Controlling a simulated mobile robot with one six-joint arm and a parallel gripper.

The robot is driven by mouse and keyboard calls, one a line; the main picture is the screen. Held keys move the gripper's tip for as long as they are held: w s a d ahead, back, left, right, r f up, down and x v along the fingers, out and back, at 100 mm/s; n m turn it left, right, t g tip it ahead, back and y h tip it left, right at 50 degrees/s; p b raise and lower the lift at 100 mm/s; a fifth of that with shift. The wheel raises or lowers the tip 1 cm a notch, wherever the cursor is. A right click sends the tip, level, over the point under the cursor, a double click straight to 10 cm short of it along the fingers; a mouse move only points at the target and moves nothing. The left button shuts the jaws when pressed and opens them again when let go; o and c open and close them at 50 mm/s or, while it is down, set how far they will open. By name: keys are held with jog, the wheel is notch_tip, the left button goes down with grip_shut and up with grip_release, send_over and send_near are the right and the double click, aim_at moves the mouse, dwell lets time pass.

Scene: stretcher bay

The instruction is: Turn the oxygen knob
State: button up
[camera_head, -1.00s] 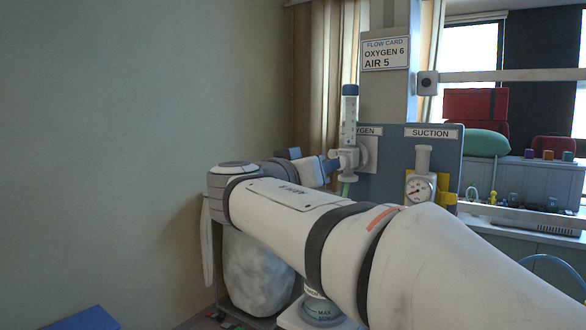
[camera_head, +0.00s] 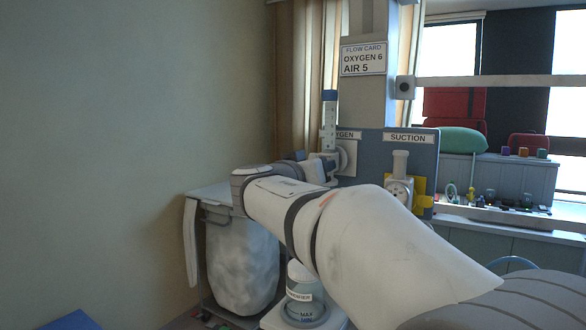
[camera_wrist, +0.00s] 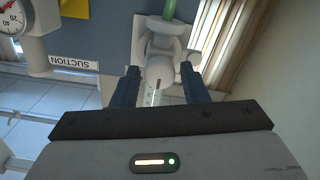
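The oxygen flowmeter (camera_head: 329,118), a clear upright tube with a blue cap, stands on the blue wall panel, beside a partly hidden label. Its pale round knob (camera_wrist: 159,73) shows in the wrist view, with a dark mark on its face. My gripper (camera_wrist: 160,76) is open. Its dark blue fingers lie on either side of the knob in that view, with small gaps showing; whether they reach around it in depth I cannot tell. In the head view my gripper (camera_head: 318,166) is small and meets the foot of the flowmeter, and the knob is mostly hidden.
The suction unit (camera_head: 399,188) with its gauge sits right of the flowmeter. A flow card (camera_head: 363,60) reading OXYGEN 6, AIR 5 hangs above. A humidifier bottle (camera_head: 303,296) and a bag-lined bin (camera_head: 241,265) stand below my arm. A counter with equipment lies right.

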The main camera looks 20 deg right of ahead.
jog(key=c, duration=0.7)
jog(key=shift+c, duration=0.2)
jog(key=shift+f+n+b, duration=0.1)
jog(key=shift+n+b, duration=0.2)
jog(key=shift+b, duration=0.05)
jog(key=shift+n+b, duration=0.7)
jog(key=shift+n, duration=10.8)
